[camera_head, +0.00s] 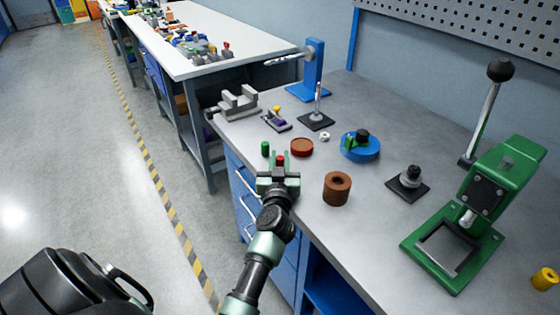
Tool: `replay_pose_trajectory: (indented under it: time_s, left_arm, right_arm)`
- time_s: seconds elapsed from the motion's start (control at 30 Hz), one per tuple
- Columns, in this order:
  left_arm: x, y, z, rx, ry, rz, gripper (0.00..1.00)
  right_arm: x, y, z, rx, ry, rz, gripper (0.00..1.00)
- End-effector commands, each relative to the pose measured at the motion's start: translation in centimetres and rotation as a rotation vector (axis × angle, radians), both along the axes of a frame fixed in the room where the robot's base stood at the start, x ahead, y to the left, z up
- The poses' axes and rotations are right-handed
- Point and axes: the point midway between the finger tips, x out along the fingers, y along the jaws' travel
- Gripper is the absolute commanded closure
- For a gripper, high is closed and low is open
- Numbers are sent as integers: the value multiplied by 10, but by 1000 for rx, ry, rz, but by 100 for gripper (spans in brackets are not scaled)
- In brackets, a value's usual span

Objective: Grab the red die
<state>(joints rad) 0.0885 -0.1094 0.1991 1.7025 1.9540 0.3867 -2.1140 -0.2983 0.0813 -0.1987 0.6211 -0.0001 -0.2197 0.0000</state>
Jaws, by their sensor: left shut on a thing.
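My left gripper (279,168) reaches over the near left part of the grey workbench, its jaws pointing away from me. A small red die (281,160) shows between its fingertips, and the gripper is shut on it. The lower part of the die is hidden by the fingers. I cannot tell whether the die touches the bench or is lifted. My right gripper is not in view.
Close by are a green cylinder (265,149), a round red-brown dish (301,147) and a brown hollow cylinder (337,189). A blue round part (361,146) stands farther right. A green lever press (473,220) takes up the right side. A grey vise (236,103) sits at the left corner.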

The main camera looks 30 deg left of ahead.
Motion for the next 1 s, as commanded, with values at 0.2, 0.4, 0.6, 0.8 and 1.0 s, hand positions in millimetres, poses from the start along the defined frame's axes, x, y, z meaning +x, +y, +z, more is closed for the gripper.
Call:
replay_pose_trajectory:
  time_s: [0.2, 0.4, 0.6, 0.8, 1.0]
  left_arm:
    - [0, 1, 19, 3, -3, 0, 100]
    - [0, 1, 58, 6, -4, 0, 100]
    - [0, 1, 111, 6, -7, -1, 100]
    - [1, 0, 161, 4, -6, -2, 100]
    - [0, 0, 190, 3, -4, 0, 100]
  right_arm:
    - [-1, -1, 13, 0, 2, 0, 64]
    - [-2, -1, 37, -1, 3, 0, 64]
    - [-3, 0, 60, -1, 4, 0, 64]
    - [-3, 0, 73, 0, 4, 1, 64]
    - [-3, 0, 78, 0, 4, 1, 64]
